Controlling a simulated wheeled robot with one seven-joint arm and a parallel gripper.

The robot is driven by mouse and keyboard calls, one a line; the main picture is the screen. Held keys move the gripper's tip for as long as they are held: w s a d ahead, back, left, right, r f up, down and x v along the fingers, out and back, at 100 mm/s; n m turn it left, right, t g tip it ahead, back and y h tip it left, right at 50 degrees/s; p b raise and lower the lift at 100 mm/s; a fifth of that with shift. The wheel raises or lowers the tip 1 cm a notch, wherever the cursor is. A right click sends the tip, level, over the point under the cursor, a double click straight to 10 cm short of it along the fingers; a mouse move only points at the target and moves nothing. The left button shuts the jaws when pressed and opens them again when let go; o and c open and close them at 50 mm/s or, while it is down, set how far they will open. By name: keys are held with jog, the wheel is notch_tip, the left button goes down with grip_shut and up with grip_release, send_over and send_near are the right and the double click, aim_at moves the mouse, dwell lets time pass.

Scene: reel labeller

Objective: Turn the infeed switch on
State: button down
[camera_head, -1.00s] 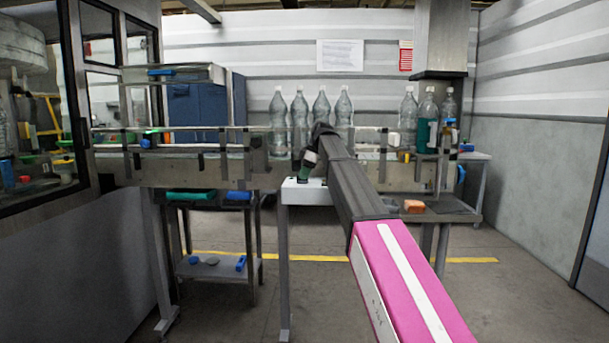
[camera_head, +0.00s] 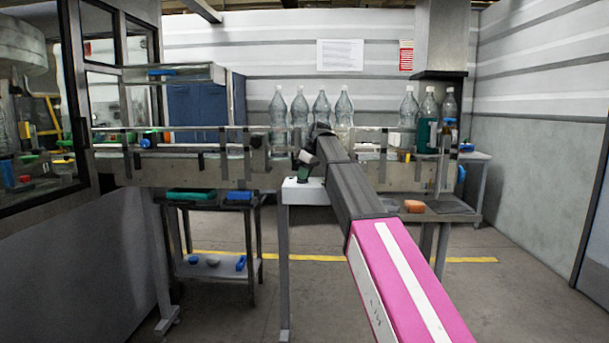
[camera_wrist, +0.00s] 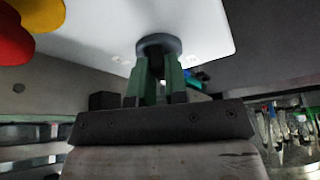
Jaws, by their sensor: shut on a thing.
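The infeed switch looks like a dark round knob (camera_wrist: 158,44) on a white panel (camera_wrist: 95,25) in the wrist view. My gripper (camera_wrist: 160,66) has its two green fingers shut on this knob. Any mark showing which way the knob points is hidden by the fingers. In the head view my gripper (camera_head: 303,177) reaches down to the top of the white box (camera_head: 308,194) on a post. The knob cannot be made out there.
A red and yellow button (camera_wrist: 22,25) sits beside the knob on the same panel. The conveyor (camera_head: 200,169) runs behind the box, with several clear bottles (camera_head: 321,110) beyond it. A small shelf table (camera_head: 212,266) stands lower left.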

jog(key=m+t+h, duration=0.1)
jog(key=m, duration=0.5)
jog(key=shift+s+a+t+h, duration=0.2)
jog(key=shift+t+h, duration=0.2)
jog(key=m+h, duration=0.1)
jog(key=m, duration=0.2)
jog(key=m+h, duration=0.1)
jog(key=m, duration=0.2)
jog(key=shift+a+m, duration=0.2)
jog(key=shift+m, duration=0.1)
jog(key=c, duration=1.1)
grip_release()
jog(key=shift+c, duration=0.2)
jog(key=shift+t, duration=0.3)
jog(key=v, duration=1)
jog(key=shift+a+r, duration=0.2)
jog(key=shift+r, duration=0.2)
